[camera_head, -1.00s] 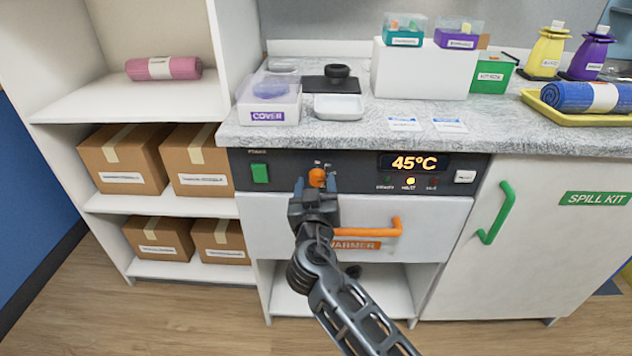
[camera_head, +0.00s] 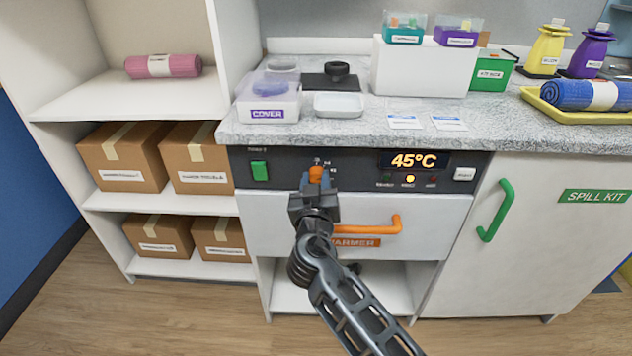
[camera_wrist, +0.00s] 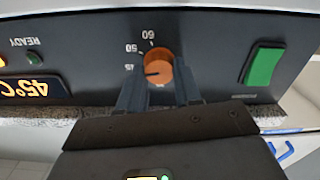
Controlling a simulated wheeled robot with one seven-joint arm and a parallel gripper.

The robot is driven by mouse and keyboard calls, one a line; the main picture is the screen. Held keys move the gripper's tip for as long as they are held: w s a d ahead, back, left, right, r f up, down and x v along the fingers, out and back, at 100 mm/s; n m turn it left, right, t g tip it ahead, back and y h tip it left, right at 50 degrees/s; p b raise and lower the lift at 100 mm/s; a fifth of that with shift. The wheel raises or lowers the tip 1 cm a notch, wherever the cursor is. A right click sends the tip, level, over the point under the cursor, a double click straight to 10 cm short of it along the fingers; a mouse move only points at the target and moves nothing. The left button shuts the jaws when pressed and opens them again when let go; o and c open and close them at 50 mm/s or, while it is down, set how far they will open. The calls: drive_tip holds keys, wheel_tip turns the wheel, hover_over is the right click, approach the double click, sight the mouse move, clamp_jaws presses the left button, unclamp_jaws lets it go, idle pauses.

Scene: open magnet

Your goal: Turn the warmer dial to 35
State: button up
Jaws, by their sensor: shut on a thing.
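The warmer dial (camera_head: 316,173) is an orange knob on the dark control panel; it also shows in the wrist view (camera_wrist: 159,66). My gripper (camera_head: 315,181) is at the dial, with one finger on each side, shut on it. In the wrist view, which is upside down, the dial's dark pointer line is at the 45 mark, with 50 and 60 further round. The 35 mark is not visible there. The display (camera_head: 413,161) reads 45°C in amber, and the middle small light (camera_head: 409,179) below it glows yellow.
A green switch (camera_head: 260,171) is left of the dial and a white button (camera_head: 464,174) is far right on the panel. Below is the white warmer drawer with an orange handle (camera_head: 370,228). A green cabinet handle (camera_head: 495,211) stands out to the right.

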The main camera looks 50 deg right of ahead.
drive_tip(key=shift+n, duration=0.4)
drive_tip(key=n+b, duration=0.1)
drive_tip(key=n, duration=0.1)
drive_tip(key=shift+a+n, duration=0.1)
drive_tip(key=shift+n, duration=0.3)
drive_tip(key=n, duration=0.4)
drive_tip(key=shift+w+n, duration=0.1)
drive_tip(key=shift+n, duration=0.2)
drive_tip(key=n+p, duration=0.1)
drive_tip(key=n, duration=0.3)
drive_tip(key=shift+a+f+n+p, duration=0.15)
drive_tip(key=shift+n+p, duration=0.6)
drive_tip(key=shift+n, duration=1.05)
drive_tip(key=o, duration=1)
drive_tip(key=shift+o, duration=0.2)
